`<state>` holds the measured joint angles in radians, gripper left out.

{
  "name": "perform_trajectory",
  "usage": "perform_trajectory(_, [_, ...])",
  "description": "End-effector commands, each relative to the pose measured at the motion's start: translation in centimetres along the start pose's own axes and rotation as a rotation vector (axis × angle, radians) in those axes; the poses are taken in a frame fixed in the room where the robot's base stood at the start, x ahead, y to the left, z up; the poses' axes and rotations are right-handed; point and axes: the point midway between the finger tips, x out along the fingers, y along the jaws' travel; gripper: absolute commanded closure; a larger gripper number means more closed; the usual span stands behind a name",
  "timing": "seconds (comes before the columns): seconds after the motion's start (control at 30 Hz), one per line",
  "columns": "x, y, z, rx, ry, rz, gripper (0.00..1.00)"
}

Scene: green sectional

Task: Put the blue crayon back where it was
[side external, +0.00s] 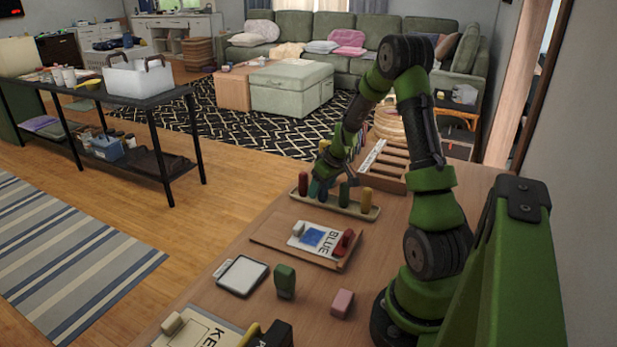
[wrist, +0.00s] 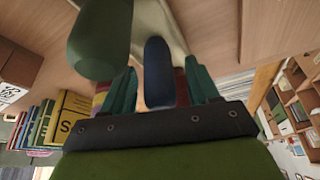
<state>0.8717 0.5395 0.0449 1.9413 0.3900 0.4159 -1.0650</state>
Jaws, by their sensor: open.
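The blue crayon (wrist: 158,72) stands upright between the two fingers of my gripper (wrist: 162,88) in the wrist view. My gripper is open around it, with a gap visible on both sides. In the side view my gripper (side external: 326,178) is low over the pale wooden crayon holder (side external: 352,209), and its fingers largely hide the blue crayon. The green crayon (wrist: 100,40) is close beside the blue one in the wrist view.
A board (side external: 265,241) with a BLUE card (side external: 310,238) and a red-handled object (side external: 345,242) lies in front of the holder. A slotted wooden rack (side external: 390,160) stands behind it. A white pad (side external: 242,276), green block (side external: 286,281) and pink block (side external: 342,303) sit nearer.

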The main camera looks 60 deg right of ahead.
Motion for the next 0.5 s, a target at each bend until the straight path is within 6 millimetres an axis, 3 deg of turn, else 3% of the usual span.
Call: perform_trajectory(0.5, [-9.8, 0.0, -0.1, -0.001, 0.005, 0.003, 0.4])
